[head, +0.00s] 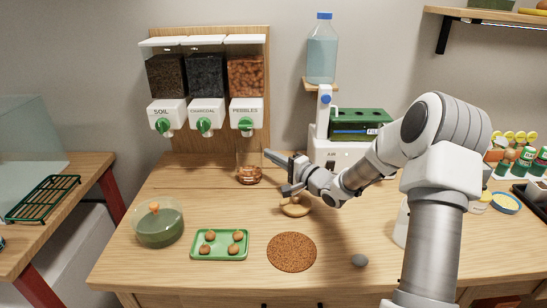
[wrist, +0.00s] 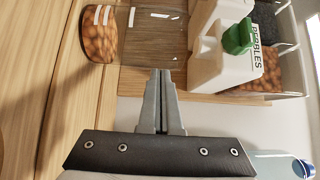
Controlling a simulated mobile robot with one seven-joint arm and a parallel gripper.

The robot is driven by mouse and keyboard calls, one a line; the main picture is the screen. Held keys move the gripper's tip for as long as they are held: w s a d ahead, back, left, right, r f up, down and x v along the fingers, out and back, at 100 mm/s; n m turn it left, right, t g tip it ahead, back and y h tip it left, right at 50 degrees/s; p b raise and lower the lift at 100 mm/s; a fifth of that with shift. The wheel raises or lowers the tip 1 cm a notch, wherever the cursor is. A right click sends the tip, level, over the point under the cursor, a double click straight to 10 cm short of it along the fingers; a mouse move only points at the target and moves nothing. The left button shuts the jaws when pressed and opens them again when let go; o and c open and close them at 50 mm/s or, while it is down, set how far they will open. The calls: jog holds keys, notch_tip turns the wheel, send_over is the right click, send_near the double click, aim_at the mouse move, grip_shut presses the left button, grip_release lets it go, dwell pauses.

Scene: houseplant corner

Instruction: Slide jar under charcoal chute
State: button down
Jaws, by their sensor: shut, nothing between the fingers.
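A clear glass jar (head: 249,174) with brown pebbles in its bottom stands on the wooden table below the chute labelled PEBBLES (head: 246,115). The charcoal dispenser (head: 206,85), with its green-knobbed chute (head: 204,116), is one place to the left, between soil and pebbles. My gripper (head: 267,153) is shut and empty, at the right side of the jar near its upper part. In the wrist view the closed fingertips (wrist: 163,73) are right beside the wall of the jar (wrist: 150,40); I cannot tell whether they touch it. The pebbles (wrist: 98,33) show at the jar's base.
The soil dispenser (head: 167,85) is at the left of the wooden backboard. A white machine (head: 330,150) stands right. Table left of the jar is clear.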

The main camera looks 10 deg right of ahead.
jog(key=a, duration=0.4)
jog(key=w+a, duration=0.1)
jog(key=a, duration=0.2)
jog(key=w+a+p, duration=0.1)
jog(key=a, duration=0.3)
jog(key=shift+w+a, duration=0.25)
jog(key=shift+a, duration=0.1)
jog(key=shift+f, duration=0.1)
jog(key=shift+s+d, duration=0.1)
